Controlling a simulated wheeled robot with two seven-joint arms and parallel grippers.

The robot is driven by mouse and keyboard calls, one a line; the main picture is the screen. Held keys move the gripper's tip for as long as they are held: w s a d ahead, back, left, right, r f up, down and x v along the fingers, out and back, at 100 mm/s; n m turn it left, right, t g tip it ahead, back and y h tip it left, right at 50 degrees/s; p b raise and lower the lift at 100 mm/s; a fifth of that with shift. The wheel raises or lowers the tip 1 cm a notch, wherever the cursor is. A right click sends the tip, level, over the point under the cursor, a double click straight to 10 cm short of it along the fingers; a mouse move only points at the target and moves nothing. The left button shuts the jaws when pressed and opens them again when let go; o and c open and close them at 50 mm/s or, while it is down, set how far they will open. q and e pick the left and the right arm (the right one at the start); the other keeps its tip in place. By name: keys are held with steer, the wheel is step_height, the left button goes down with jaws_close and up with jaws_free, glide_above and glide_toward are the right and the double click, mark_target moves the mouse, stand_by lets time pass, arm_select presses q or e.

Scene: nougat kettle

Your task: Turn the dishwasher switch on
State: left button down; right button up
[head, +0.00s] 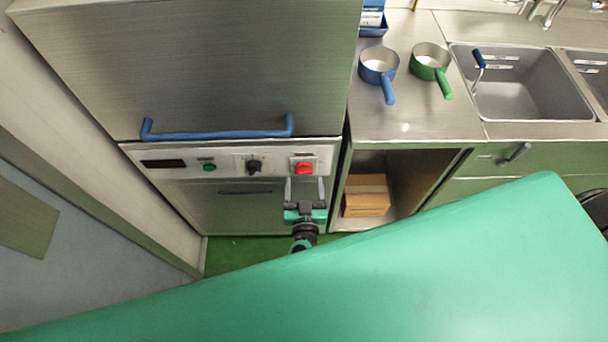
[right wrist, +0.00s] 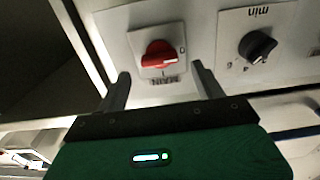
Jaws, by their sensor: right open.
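The dishwasher (head: 240,80) is a steel machine with a control panel (head: 225,158) under its hood. The red switch (head: 304,168) sits at the panel's right end. In the right wrist view the red switch (right wrist: 160,56) is on a white plate marked MAIN, and its bar lies roughly sideways, one end toward the 0 mark. My right gripper (head: 305,183) is open and empty in front of and just below the switch. In the right wrist view its fingers (right wrist: 160,72) stand apart on either side of the switch, apparently not touching it. My left gripper is not in view.
A black knob (head: 253,166) and green button (head: 209,168) are left of the switch. A blue handle (head: 215,134) projects above the panel. To the right are a cardboard box (head: 367,197) in an open cabinet, blue (head: 379,66) and green (head: 431,62) pans, and a sink (head: 520,85).

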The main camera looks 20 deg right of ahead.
mark_target(304, 170)
steer(key=shift+x, duration=1.4)
steer(key=c, duration=1)
